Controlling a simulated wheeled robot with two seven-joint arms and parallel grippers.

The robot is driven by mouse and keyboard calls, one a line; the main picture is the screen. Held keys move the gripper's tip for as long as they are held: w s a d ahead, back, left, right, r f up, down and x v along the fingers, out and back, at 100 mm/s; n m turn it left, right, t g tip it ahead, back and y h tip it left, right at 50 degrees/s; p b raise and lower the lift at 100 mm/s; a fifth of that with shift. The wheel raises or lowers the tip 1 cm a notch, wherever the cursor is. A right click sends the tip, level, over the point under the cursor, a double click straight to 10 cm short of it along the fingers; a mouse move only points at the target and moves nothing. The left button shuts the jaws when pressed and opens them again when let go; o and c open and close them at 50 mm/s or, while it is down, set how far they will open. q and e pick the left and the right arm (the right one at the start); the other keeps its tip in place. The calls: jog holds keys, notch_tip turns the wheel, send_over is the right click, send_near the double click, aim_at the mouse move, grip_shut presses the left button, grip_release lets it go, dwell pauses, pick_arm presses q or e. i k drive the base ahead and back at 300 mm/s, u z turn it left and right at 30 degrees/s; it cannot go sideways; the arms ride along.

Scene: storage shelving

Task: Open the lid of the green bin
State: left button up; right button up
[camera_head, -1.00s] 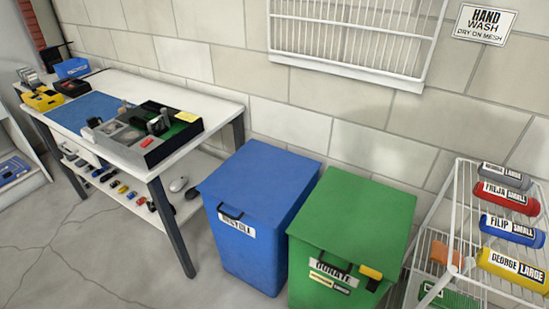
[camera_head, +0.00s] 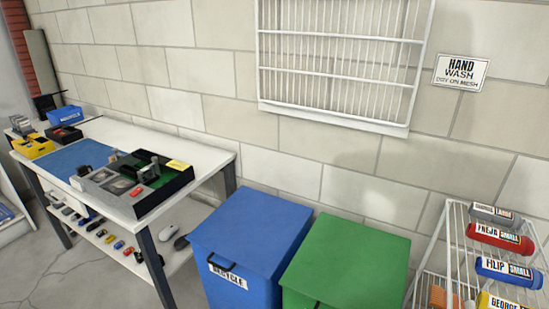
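The green bin (camera_head: 340,262) stands at the bottom middle right with its flat green lid shut. A dark handle (camera_head: 317,304) shows at the lid's front edge, cut by the bottom of the picture. The bin's front and its label are out of the picture. Neither of my grippers is in view.
A blue bin (camera_head: 250,240) labelled RECYCLE stands close to the left of the green one. A white wire rack (camera_head: 448,250) with several labelled rolls stands to the right. A white table (camera_head: 208,152) with trays is at left. A wire mesh (camera_head: 340,60) hangs on the wall.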

aim_at(341, 263)
jog(key=z, duration=0.8)
jog(key=k, duration=0.95)
jog(key=u, duration=0.85)
jog(key=i, duration=1)
jog(key=z, duration=0.05)
